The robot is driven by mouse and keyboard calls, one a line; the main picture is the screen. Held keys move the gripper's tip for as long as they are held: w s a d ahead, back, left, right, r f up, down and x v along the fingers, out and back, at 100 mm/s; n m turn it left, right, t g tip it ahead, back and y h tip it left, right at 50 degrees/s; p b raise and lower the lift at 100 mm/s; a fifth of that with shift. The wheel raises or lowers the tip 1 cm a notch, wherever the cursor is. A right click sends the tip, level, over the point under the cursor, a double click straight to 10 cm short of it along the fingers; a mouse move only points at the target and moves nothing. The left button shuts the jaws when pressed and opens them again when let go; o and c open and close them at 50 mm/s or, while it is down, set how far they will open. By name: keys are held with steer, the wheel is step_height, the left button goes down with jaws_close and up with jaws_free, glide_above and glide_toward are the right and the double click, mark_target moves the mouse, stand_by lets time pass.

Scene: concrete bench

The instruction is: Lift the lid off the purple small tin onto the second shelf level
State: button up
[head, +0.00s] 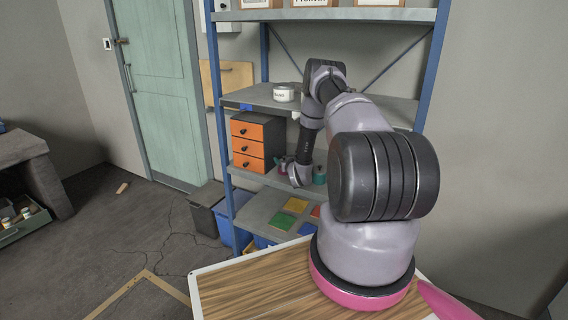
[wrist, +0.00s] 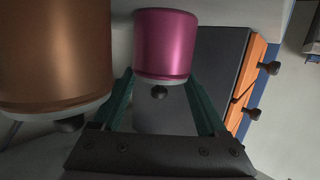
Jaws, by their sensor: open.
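The purple small tin (wrist: 165,42) appears upside down in the wrist view, with a pale lid rim and a dark round lid knob (wrist: 159,91) at its lower end. My gripper (wrist: 159,88) is open, with one teal finger on each side of the knob and a gap to both. The lid is on the tin. In the head view, the purple tin (head: 282,168) shows as a small patch on the shelf with the drawer unit, partly hidden by my gripper (head: 299,180). That view does not show the fingers clearly.
A copper tin (wrist: 52,45) with a knobbed lid stands close beside the purple one. An orange drawer unit (head: 257,140) stands to its left in the head view. A teal tin (head: 320,175) is to the right. The shelf above (head: 258,95) holds a white tin (head: 284,93).

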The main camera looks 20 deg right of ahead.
steer(key=c, duration=1.2)
steer(key=shift+s, duration=0.1)
jaws_close()
step_height(320, 180, up, 9)
steer(key=shift+r, duration=0.1)
steer(key=shift+a+r, duration=0.1)
steer(key=shift+r, duration=0.3)
steer(key=s+a+r, duration=0.3)
steer(key=s+a, duration=0.2)
steer(key=s, duration=0.1)
steer(key=s+a+r+n+y, duration=0.1)
steer(key=s+a+r, duration=0.3)
steer(key=s+a, duration=0.2)
steer(key=s+a+r+y, duration=0.1)
steer(key=s+a+r, duration=0.2)
steer(key=s+a, duration=0.3)
steer(key=shift+s+a+r, duration=0.25)
steer(key=shift+s+r, duration=0.05)
steer(key=shift+s, duration=0.6)
